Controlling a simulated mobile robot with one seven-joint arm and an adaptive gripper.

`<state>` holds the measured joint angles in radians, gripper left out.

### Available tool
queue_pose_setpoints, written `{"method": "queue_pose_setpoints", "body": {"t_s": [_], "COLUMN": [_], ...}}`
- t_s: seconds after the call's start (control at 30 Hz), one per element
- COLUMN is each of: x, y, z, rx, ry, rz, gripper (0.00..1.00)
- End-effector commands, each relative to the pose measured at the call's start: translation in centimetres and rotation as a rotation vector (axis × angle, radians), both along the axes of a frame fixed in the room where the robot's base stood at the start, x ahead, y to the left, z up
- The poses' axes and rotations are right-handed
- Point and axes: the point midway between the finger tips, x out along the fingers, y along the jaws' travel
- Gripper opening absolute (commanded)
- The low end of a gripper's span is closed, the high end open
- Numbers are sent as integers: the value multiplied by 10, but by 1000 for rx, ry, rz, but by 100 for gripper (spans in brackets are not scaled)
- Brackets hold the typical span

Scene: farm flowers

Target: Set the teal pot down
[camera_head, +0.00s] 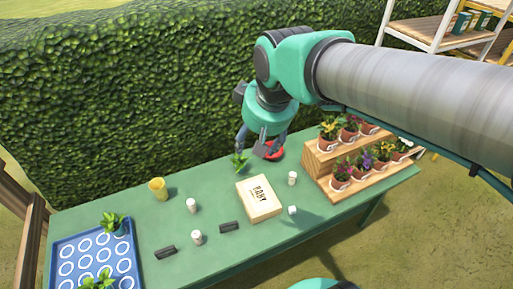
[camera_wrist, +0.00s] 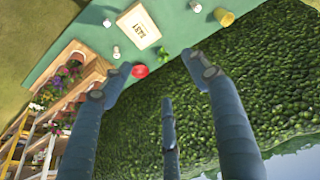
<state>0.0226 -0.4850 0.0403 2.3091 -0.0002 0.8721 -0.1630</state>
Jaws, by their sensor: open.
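My gripper (camera_head: 254,147) is open above the back edge of the green table, with its fingers spread and nothing between them in the wrist view (camera_wrist: 157,75). A small leafy green plant (camera_head: 239,161) is just below and left of the fingers. It also shows in the wrist view (camera_wrist: 162,52), beyond the fingertips. Its pot cannot be made out clearly against the green table. A red round thing (camera_head: 274,151) is beside it, partly hidden by a finger; it also shows in the wrist view (camera_wrist: 139,71). Another leafy plant (camera_head: 112,223) stands on the blue tray.
The blue tray (camera_head: 64,247) with white rings is at left. A wooden box (camera_head: 260,203), yellow cup (camera_head: 158,188), white cups and dark blocks lie mid-table. A wooden stepped stand (camera_head: 318,161) with potted flowers is at right. A hedge (camera_head: 130,100) borders the back.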

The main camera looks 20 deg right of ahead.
Motion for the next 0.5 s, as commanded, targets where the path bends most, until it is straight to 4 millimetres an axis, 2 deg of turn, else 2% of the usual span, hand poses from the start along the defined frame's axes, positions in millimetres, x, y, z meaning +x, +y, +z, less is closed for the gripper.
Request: {"method": "queue_pose_setpoints", "body": {"t_s": [0.1,0.3,0.5], "x": [-32,-76,-100], "y": [3,7,9], "z": [2,-2,-8], "rx": [17,46,65], "ry": [-27,-62,-83], "rz": [-33,-85,-116], "gripper": [60,60,60]}}
